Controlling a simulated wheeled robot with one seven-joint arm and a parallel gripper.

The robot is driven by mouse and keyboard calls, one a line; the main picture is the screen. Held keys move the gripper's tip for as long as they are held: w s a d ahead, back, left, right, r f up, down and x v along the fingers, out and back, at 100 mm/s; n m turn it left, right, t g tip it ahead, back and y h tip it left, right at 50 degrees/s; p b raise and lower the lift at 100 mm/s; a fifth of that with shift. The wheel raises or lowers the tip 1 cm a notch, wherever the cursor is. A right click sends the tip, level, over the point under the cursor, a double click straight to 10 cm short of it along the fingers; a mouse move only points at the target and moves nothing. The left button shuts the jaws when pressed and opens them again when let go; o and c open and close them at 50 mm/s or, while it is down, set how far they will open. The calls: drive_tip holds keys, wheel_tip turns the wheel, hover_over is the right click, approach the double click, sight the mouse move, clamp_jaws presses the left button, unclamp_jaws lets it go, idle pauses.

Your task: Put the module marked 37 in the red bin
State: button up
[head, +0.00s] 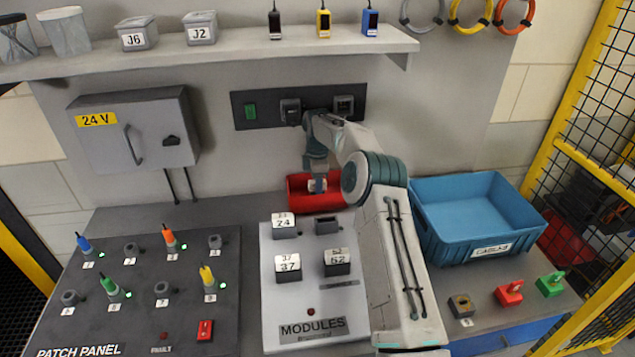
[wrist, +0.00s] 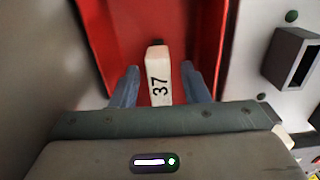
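A white module marked 37 (wrist: 158,88) shows in the wrist view, between the two fingers of my gripper (wrist: 160,88), with a visible gap on each side. It is in or just above the red bin (wrist: 105,35); its exact height is unclear. In the head view, my gripper (head: 317,186) reaches into the red bin (head: 297,198) behind the modules board, with a whitish piece at its fingers. Another module whose label also reads 37 (head: 289,265) stands at the board's lower left.
The modules board (head: 310,300) also carries modules marked 24 (head: 284,224) and 52 (head: 337,262), and an empty slot (head: 327,225). A blue bin (head: 470,205) stands right of my arm. The patch panel (head: 140,325) with plugs lies left. A shelf (head: 250,45) hangs above.

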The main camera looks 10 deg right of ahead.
wheel_tip(320, 180, up, 12)
drive_tip(key=shift+r, duration=0.15)
idle(0.4)
idle(0.3)
